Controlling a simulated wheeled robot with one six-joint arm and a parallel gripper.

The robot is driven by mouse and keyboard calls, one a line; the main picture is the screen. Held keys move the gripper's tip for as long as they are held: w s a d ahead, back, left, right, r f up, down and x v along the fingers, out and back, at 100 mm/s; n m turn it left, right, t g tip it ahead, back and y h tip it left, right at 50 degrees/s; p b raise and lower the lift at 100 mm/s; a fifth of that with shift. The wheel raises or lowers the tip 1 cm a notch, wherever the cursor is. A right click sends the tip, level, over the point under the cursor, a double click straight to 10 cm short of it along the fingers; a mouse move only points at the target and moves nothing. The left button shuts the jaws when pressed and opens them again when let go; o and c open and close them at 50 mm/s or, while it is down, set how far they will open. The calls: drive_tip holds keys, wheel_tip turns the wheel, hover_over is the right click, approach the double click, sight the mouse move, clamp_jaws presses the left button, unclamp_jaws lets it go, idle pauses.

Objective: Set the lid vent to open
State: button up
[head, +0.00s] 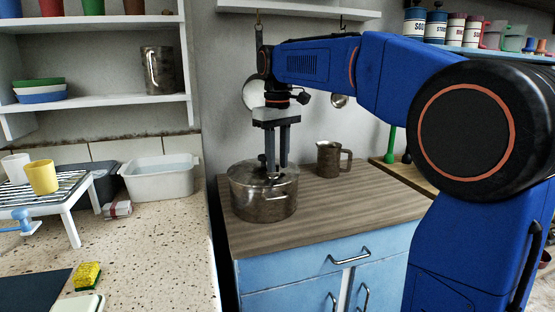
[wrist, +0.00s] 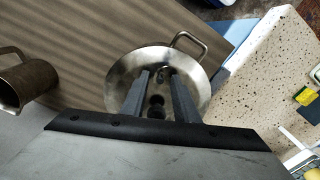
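A steel pot (head: 263,205) stands on the wooden top of the blue cabinet, with a metal lid (head: 245,174) on it. The lid fills the middle of the wrist view (wrist: 150,57). A dark knob (wrist: 156,106) shows between my fingers there. A small dark piece (wrist: 165,71), perhaps the vent, lies near the fingertips; its setting is too small to tell. My gripper (head: 277,173) points straight down over the lid, its fingers apart with a gap between them. The fingertips (wrist: 158,73) are at or just above the lid; I cannot tell whether they touch it.
A metal jug (head: 328,160) stands behind and right of the pot. The pot's side handle (wrist: 188,40) sticks out toward the speckled counter (head: 165,240). A white basin (head: 160,180) and a dish rack (head: 45,190) are left. The cabinet top in front of the jug is clear.

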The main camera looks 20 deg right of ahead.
clamp_jaws()
drive_tip(key=shift+s+m, duration=0.1)
drive_tip(key=shift+m, duration=0.2)
drive_tip(key=m, duration=0.2)
drive_tip(key=s+m, duration=0.1)
drive_tip(key=m, duration=0.2)
drive_tip(key=shift+s+a, duration=0.1)
drive_tip(key=shift+a, duration=0.05)
drive_tip(key=m, duration=0.4)
drive_tip(key=s+a+m, duration=0.1)
drive_tip(key=m, duration=0.1)
drive_tip(key=shift+m, duration=0.3)
idle(0.3)
